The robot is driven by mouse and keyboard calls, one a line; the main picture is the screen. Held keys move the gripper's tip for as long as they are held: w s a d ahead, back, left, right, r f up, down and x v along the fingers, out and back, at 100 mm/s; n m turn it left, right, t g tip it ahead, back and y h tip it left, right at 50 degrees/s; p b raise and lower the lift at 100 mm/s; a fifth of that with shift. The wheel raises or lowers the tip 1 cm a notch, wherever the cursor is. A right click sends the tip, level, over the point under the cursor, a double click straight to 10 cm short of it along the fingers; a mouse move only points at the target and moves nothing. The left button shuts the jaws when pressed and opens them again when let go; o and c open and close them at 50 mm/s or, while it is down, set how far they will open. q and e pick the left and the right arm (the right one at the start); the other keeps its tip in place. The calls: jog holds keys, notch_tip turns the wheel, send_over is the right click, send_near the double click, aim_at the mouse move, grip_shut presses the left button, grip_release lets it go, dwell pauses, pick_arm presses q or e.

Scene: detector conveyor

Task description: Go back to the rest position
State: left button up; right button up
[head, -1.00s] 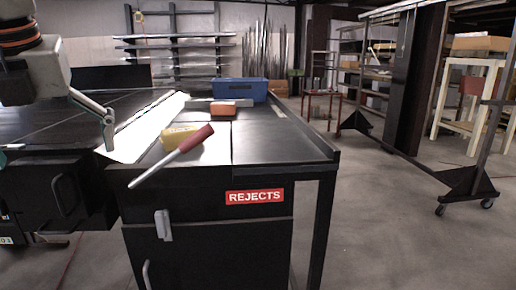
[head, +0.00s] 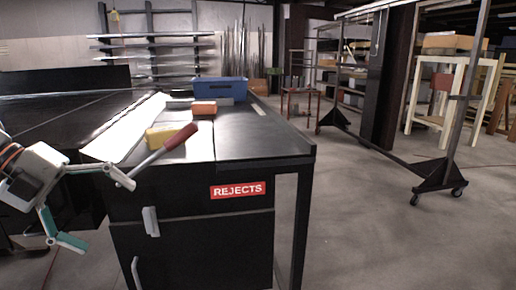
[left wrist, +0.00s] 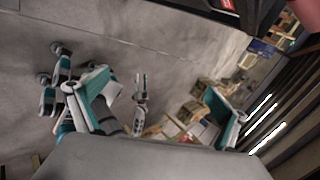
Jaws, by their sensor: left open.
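My left gripper (head: 98,210) is open and empty at the left of the head view, in front of the black conveyor table. One finger points right and its tip appears close to the lower end of a red-handled tool with a pale shaft (head: 172,139); I cannot tell whether they touch. The other finger points down. In the left wrist view the open jaws (left wrist: 160,108) face the floor, with nothing between them. My right gripper does not show.
The black table (head: 240,143) bears a yellow block (head: 160,138), an orange block (head: 204,107) and a blue bin (head: 220,88). The tool overhangs its front edge, above a red REJECTS sign (head: 238,190). A wheeled rack (head: 447,165) stands right; floor between is clear.

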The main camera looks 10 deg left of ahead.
pick_arm(q)
notch_tip(320, 180, down, 28)
jog(key=w+n+t+y+p, duration=0.1)
jog(key=w+n+t, duration=0.1)
jog(key=n+t, duration=1.25)
jog(key=s+d+f+n+g+y, duration=0.2)
jog(key=s+d+f+n+g, duration=0.2)
jog(key=s+d+f, duration=0.3)
jog(key=s+d+f+n+g+y, duration=0.2)
jog(key=s+d+f+n, duration=0.5)
jog(key=f, duration=0.7)
jog(key=shift+s+g+y+p, duration=0.3)
jog(key=shift+s+g+p, duration=0.15)
jog(key=shift+g, duration=0.4)
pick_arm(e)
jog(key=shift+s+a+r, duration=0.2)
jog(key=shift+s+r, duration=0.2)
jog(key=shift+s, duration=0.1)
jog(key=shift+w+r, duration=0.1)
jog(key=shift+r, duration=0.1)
